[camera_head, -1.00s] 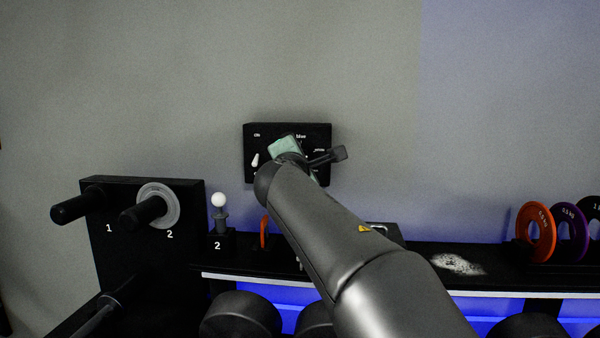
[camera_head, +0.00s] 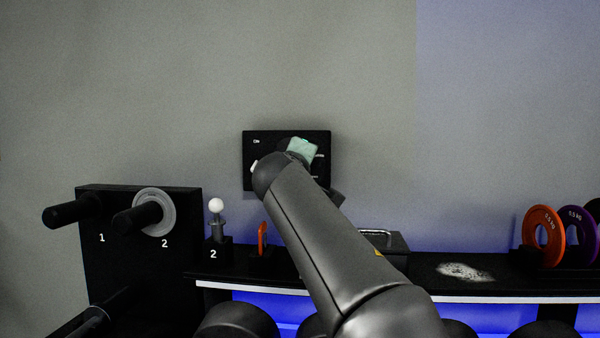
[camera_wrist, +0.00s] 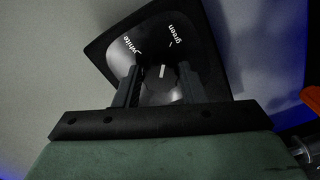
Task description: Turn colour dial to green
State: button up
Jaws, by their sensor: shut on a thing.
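The black control panel (camera_head: 249,150) is mounted on the wall, with its right part mostly hidden behind my arm in the head view. In the wrist view the dark colour dial (camera_wrist: 163,88) sits between the two fingers of my gripper (camera_wrist: 160,78), which is shut on it. A short white mark on the dial points up in the picture, close to the tick below the word "green" (camera_wrist: 177,34). The word "white" (camera_wrist: 131,44) is to the left of it. In the head view the fingers and dial are hidden behind my wrist.
A white switch (camera_head: 254,167) shows at the panel's left. Below is a shelf (camera_head: 420,288) with a white-knobbed lever (camera_head: 216,206), an orange item (camera_head: 262,236) and weight plates (camera_head: 543,238). A rack with pegs (camera_head: 135,265) stands left. The wall above is clear.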

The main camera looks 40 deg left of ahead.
jog(key=shift+f+m+b, duration=0.1)
jog(key=shift+m+b, duration=0.25)
jog(key=shift+m, duration=0.65)
jog(key=o, duration=1)
jog(key=b+v, duration=0.6)
jog(key=v, duration=1.1)
jog(key=shift+s+d, duration=0.15)
jog(key=shift+s, duration=0.05)
jog(key=shift+w, duration=0.1)
